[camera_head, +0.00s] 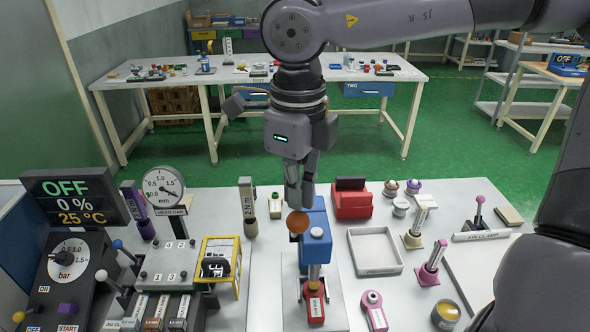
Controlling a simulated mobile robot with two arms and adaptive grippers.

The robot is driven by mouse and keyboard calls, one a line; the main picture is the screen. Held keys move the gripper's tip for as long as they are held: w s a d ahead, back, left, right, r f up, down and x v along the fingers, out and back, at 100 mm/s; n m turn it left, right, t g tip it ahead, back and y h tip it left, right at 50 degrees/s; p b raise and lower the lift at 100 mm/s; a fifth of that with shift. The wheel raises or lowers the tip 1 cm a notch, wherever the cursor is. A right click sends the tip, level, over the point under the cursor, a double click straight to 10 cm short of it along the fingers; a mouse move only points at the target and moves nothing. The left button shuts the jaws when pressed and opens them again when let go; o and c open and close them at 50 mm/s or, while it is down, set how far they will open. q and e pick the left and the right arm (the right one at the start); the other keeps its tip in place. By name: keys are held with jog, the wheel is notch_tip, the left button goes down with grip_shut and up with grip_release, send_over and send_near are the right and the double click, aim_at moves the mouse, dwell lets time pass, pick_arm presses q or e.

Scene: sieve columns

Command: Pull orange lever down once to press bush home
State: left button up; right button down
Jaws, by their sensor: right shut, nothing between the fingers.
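The blue press (318,244) stands on a pale base plate in the middle of the table. The round orange knob of its lever (298,222) shows at the left side of the press head. A red holder (314,304) sits under the press ram; the bush there is too small to make out clearly. My right gripper (299,203) points down with its fingers together and empty, right over the orange knob. I cannot tell whether the fingertips touch the knob. My left gripper is not in view.
A display panel (76,202), a dial gauge (163,187) and a yellow frame (219,268) crowd the left. A red block (352,199) stands behind the press. A white tray (374,250) and several small tools lie to the right.

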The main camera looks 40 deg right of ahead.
aim_at(299, 225)
jog(key=shift+s+a+f, duration=0.3)
jog(key=shift+s, duration=0.2)
jog(key=shift+f+b, duration=0.1)
jog(key=shift+b, duration=0.25)
jog(key=shift+s+a+f+b, duration=0.2)
jog(key=shift+s+f+b, duration=0.15)
jog(key=shift+b, duration=0.1)
jog(key=shift+s+a+f+b, duration=0.25)
jog(key=shift+s+f+b, duration=0.1)
jog(key=shift+b, duration=0.1)
jog(key=shift+s+a, duration=0.1)
jog(key=shift+s, duration=0.1)
jog(key=shift+f, duration=0.15)
jog(key=shift+s+a+f+b, duration=0.5)
jog(key=shift+s+f+b, duration=0.35)
jog(key=shift+b, duration=0.35)
